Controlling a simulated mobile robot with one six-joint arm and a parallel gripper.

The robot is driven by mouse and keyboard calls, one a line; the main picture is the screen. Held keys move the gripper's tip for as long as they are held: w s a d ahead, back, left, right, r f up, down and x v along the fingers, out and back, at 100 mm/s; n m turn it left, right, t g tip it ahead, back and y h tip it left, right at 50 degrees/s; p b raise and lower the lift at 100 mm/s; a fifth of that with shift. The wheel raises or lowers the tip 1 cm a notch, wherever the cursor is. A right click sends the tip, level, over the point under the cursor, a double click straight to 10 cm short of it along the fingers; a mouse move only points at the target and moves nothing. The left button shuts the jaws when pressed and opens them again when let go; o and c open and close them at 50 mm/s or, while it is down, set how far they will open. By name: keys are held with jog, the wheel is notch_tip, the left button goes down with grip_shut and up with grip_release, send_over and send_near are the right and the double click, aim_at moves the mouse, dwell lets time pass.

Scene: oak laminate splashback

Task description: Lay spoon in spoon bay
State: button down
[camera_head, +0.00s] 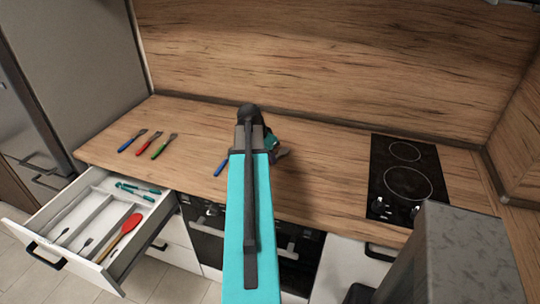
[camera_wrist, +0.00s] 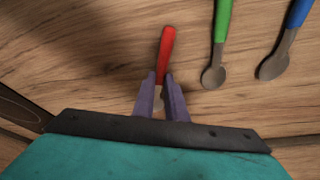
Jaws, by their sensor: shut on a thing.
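My gripper (camera_wrist: 160,98) is shut on a red-handled spoon (camera_wrist: 167,48) in the wrist view. The red handle points away between the purple fingers, and its metal end is mostly hidden by them. In the head view my gripper (camera_head: 281,152) is low over the counter's middle, partly hidden by my arm; the held spoon is not visible there. A green-handled spoon (camera_wrist: 216,50) and a blue-handled spoon (camera_wrist: 280,50) lie on the wood right of the held one. The open drawer (camera_head: 80,215) at left has long bays; which is the spoon bay I cannot tell.
Blue (camera_head: 132,141), red (camera_head: 149,142) and green (camera_head: 164,146) handled utensils lie on the counter (camera_head: 330,180) behind the drawer. The drawer holds a red utensil (camera_head: 122,234), teal-handled ones (camera_head: 137,189) and small metal pieces. A black hob (camera_head: 405,180) is at right.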

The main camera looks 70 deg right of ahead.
jog(key=shift+f, duration=0.35)
jog(key=c, duration=1.8)
grip_release()
jog(key=shift+r, duration=0.1)
jog(key=shift+w+r, duration=0.15)
jog(key=shift+r, duration=0.05)
jog(key=b+v, duration=0.2)
jog(key=v, duration=1)
jog(key=shift+o, duration=0.6)
